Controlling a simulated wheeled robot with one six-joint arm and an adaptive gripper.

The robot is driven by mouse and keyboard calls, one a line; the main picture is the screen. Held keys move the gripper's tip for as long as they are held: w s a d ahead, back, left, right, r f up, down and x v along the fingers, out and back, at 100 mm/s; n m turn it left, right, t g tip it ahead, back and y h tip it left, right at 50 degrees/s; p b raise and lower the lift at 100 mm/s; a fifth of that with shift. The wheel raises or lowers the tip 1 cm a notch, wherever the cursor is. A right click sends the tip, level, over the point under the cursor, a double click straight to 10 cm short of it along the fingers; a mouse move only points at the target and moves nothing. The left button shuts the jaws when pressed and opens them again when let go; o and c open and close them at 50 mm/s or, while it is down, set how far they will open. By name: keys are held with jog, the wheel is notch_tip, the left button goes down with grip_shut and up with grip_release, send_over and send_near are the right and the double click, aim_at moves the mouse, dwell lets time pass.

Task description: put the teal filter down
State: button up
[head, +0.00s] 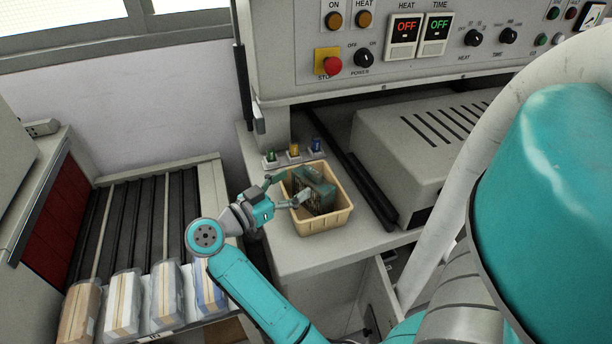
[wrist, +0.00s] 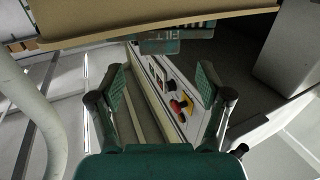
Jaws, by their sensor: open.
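The teal filter (head: 318,184) sits tilted inside a beige bin (head: 327,225) on the grey worktop in the head view. In the wrist view a teal part of it with pale lettering (wrist: 175,40) shows at the top, by the bin's edge (wrist: 150,20). My gripper (head: 290,186) is at the bin's left side, its fingers reaching over the rim towards the filter. In the wrist view my gripper (wrist: 162,76) has its two fingers spread wide, with nothing between them. The filter's lower part is hidden in the bin.
Several small coloured pieces (head: 293,151) stand behind the bin. A control panel (head: 400,45) with a red stop button rises at the back. A slotted grey box (head: 425,140) stands to the right. Wrapped packs (head: 123,303) lie on the roller rack at lower left.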

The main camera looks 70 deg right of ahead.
jog(key=shift+v, duration=2.7)
jog(key=shift+s, duration=0.1)
